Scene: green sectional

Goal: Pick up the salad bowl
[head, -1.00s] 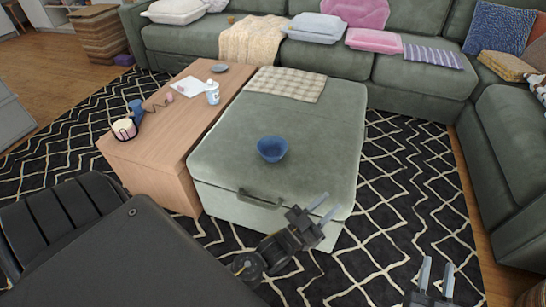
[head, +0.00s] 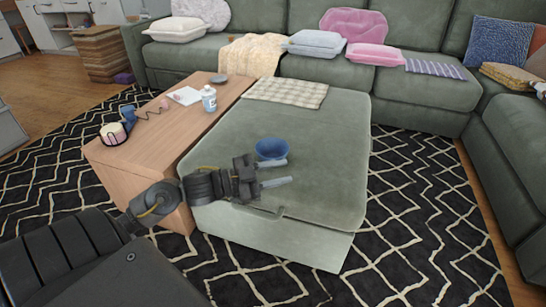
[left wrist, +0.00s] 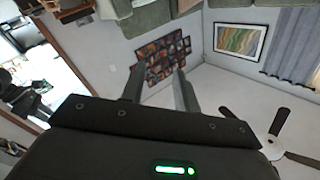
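The blue salad bowl (head: 272,149) sits upright on the green ottoman (head: 310,120), near its front half. My left gripper (head: 287,171) is in front of the bowl in the head view, its two fingers spread apart and pointing right. One finger overlaps the bowl's lower edge in the picture; I cannot tell whether it touches. Nothing is between the fingers. In the left wrist view the gripper (left wrist: 158,85) also shows two separated fingers, with walls and pictures behind and no bowl. My right gripper is not in the head view.
A checkered cloth (head: 286,92) lies at the ottoman's back. The green sofa (head: 420,85) runs behind and right. Patterned rug lies around.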

